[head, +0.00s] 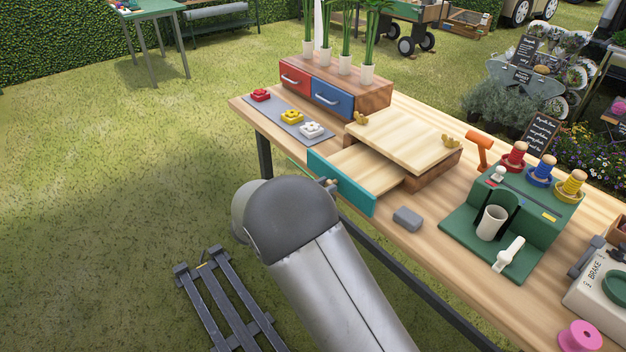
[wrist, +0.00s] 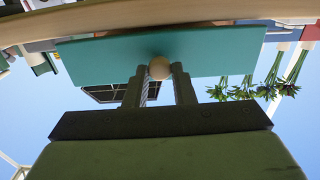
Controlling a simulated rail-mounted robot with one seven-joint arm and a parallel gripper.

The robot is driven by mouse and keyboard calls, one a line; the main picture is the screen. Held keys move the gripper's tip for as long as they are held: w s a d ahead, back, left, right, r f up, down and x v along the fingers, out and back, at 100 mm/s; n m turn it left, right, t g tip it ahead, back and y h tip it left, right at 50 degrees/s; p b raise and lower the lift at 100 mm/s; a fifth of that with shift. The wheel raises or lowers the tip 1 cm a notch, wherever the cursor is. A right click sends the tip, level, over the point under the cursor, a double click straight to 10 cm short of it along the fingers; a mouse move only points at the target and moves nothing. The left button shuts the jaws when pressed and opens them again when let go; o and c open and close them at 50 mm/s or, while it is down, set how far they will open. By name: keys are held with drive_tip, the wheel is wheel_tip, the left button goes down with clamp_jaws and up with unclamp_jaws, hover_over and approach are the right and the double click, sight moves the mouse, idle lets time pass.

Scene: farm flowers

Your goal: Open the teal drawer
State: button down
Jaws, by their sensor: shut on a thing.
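The teal drawer (head: 342,184) belongs to a light wooden box (head: 405,140) on the workbench. It is pulled part of the way out toward the near edge, and its bare wooden inside (head: 368,166) shows from above. Its teal front (wrist: 215,55) spans the wrist view, which looks upside down. A round wooden knob (wrist: 159,68) sits at the middle of the front. My gripper (head: 328,184) is at the drawer front, mostly hidden by my arm in the head view. In the wrist view, the gripper's fingers (wrist: 160,74) are on both sides of the knob, shut on it.
Left of the box, a grey mat (head: 287,121) holds red, yellow and white flowers. Behind stands a cabinet with red and blue drawers (head: 333,98). A grey block (head: 407,218) and a green spool stand (head: 525,220) are to the right.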

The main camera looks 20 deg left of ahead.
drive_tip(key=shift+s+a, duration=0.15)
drive_tip(key=c, duration=1.2)
unclamp_jaws()
drive_tip(key=shift+c, duration=0.2)
drive_tip(key=v, duration=1.7)
